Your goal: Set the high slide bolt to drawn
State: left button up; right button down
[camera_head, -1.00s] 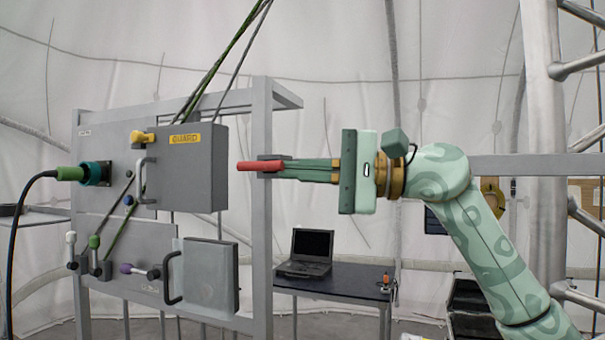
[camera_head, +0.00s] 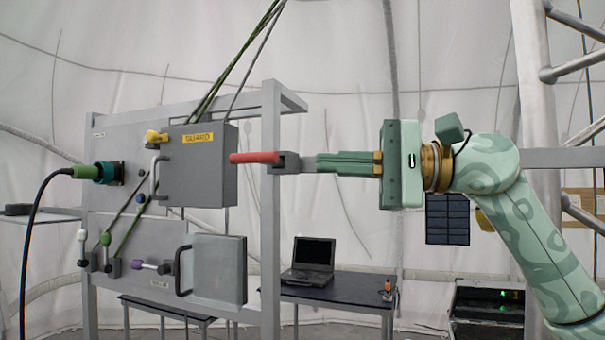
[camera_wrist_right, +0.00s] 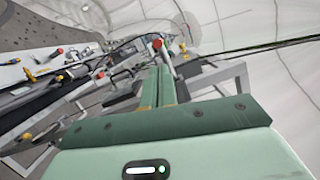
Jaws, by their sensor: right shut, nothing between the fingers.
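No part is labelled as the high slide bolt, so I cannot tell for certain which it is. A red bar handle (camera_head: 254,158) lies level at a grey bracket (camera_head: 290,162) by the upper frame post, in front of my gripper. A yellow knob (camera_head: 154,137) sits at the top left of the grey guard box (camera_head: 198,180). In the right wrist view, the shut fingers (camera_wrist_right: 160,70) point toward a red knob (camera_wrist_right: 157,43). My left gripper is not in view.
The metal frame post (camera_head: 270,220) stands close to the fingers. Lower on the panel are a white lever (camera_head: 82,236), a green lever (camera_head: 105,240), a purple knob (camera_head: 137,264) and a hinged grey door (camera_head: 220,270). A laptop (camera_head: 312,261) sits on a table behind.

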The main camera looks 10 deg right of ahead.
jog(key=b+v, duration=0.2)
jog(key=v, duration=0.8)
jog(key=shift+d, duration=0.4)
jog(key=shift+w+f, duration=0.1)
